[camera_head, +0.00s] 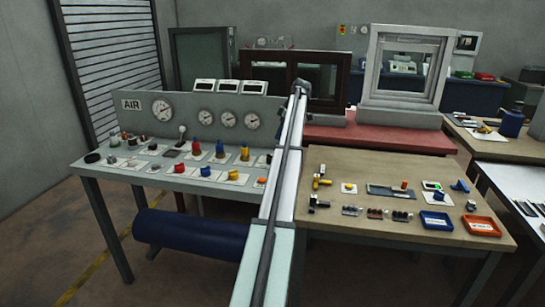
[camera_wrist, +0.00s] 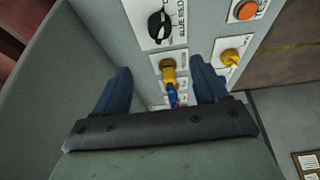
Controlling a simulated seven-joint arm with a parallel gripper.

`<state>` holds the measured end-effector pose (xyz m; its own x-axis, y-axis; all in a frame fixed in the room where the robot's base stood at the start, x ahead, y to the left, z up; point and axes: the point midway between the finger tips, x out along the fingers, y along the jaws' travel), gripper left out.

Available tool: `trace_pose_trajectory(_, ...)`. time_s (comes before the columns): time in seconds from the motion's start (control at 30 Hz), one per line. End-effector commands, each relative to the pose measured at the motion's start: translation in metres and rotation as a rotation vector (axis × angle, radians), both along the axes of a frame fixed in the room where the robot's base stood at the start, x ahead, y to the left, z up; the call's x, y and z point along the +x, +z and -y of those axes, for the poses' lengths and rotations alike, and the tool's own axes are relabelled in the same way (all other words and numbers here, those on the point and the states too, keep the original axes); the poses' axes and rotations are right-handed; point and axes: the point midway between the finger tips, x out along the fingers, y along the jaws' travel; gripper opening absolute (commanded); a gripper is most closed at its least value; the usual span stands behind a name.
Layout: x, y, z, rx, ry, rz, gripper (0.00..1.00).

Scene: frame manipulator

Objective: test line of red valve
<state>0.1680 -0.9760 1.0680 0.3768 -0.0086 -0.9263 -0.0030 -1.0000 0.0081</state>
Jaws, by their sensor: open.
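The red valve (camera_head: 196,149) stands on the sloped top of the grey AIR console, left of a blue valve (camera_head: 220,150) and a yellow valve (camera_head: 245,153). There my gripper (camera_wrist: 163,78) shows two blue fingers spread apart with nothing held. A yellow fitting (camera_wrist: 168,72) with a blue part (camera_wrist: 173,96) below it shows between the fingers. A black selector knob (camera_wrist: 160,25) is beyond the fingertips, with a label reading BLUE and RED.
The AIR console (camera_head: 143,182) carries several gauges, a lever (camera_head: 182,131) and a lower row of coloured knobs. In the wrist view, an orange button (camera_wrist: 246,10) and a yellow knob (camera_wrist: 231,58) are right of the selector. A wooden table (camera_head: 350,220) holds small parts and trays.

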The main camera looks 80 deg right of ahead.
Motion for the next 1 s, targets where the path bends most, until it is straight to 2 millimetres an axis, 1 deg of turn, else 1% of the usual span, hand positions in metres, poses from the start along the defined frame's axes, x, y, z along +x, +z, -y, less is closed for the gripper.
trace_pose_trajectory(0.03, -0.007, 0.001, 0.000, 0.004, 0.001, 0.004, 0.72)
trace_pose_trajectory(0.1, -0.012, 0.000, -0.001, 0.008, 0.003, 0.006, 0.72)
trace_pose_trajectory(0.27, -0.008, -0.011, -0.002, 0.010, 0.005, 0.007, 0.72)
trace_pose_trajectory(0.47, 0.005, -0.040, -0.002, 0.010, 0.005, 0.007, 0.72)
trace_pose_trajectory(0.8, 0.027, -0.094, -0.002, 0.010, 0.004, 0.007, 0.72)
trace_pose_trajectory(1.0, 0.036, -0.116, -0.001, 0.009, 0.004, 0.006, 0.72)
